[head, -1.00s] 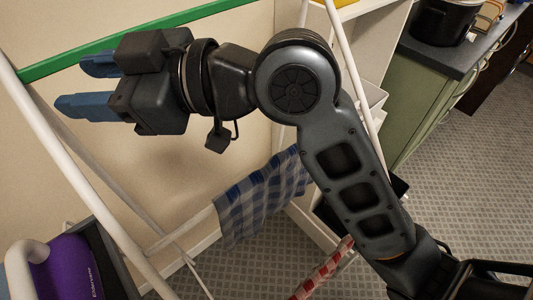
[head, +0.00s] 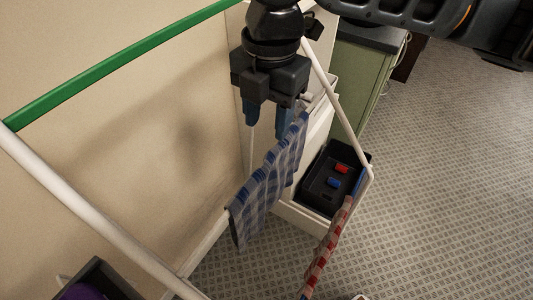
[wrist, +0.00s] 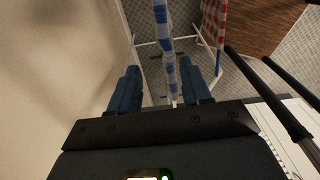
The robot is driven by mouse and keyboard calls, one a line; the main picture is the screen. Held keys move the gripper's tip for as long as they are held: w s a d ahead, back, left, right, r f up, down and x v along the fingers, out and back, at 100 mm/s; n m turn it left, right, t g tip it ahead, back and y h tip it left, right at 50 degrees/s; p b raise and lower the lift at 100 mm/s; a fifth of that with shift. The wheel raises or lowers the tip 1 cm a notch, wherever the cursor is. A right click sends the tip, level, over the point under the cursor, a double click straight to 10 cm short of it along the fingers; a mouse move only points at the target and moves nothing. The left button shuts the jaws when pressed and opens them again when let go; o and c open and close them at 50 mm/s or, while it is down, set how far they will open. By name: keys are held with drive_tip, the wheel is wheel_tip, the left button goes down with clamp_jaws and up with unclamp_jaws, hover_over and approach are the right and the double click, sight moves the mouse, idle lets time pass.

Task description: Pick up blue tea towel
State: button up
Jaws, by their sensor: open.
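The blue checked tea towel (head: 268,188) hangs over a white rail of the drying rack in the head view. In the wrist view the towel (wrist: 162,30) shows edge-on as a narrow blue and white strip running down between my fingers. My gripper (head: 265,132) points down with its blue fingertips at the height of the towel's top edge. Its jaws are open. In the wrist view the gripper's fingers (wrist: 157,92) stand apart on either side of the towel strip, with space between. I cannot tell how deep the towel reaches between them.
A red checked towel (head: 328,250) hangs on another rail at the right. A green bar (head: 130,65) and white rack tubes (head: 85,210) frame the space. A dark bin (head: 335,178) with red and blue items stands behind. The beige wall (head: 130,140) is close on the left.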

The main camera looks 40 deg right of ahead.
sight(272, 155)
drive_tip(key=shift+s+d+f, duration=0.15)
drive_tip(key=shift+d+f, duration=0.05)
drive_tip(key=shift+d, duration=0.3)
wheel_tip(272, 155, down, 10)
drive_tip(key=b, duration=0.7)
drive_tip(key=shift+r+b, duration=0.15)
drive_tip(key=shift+b, duration=0.25)
clamp_jaws()
wheel_tip(272, 155, up, 7)
drive_tip(key=p, duration=0.6)
drive_tip(key=shift+a+r, duration=0.1)
drive_tip(key=shift+r, duration=0.1)
drive_tip(key=shift+f, duration=0.15)
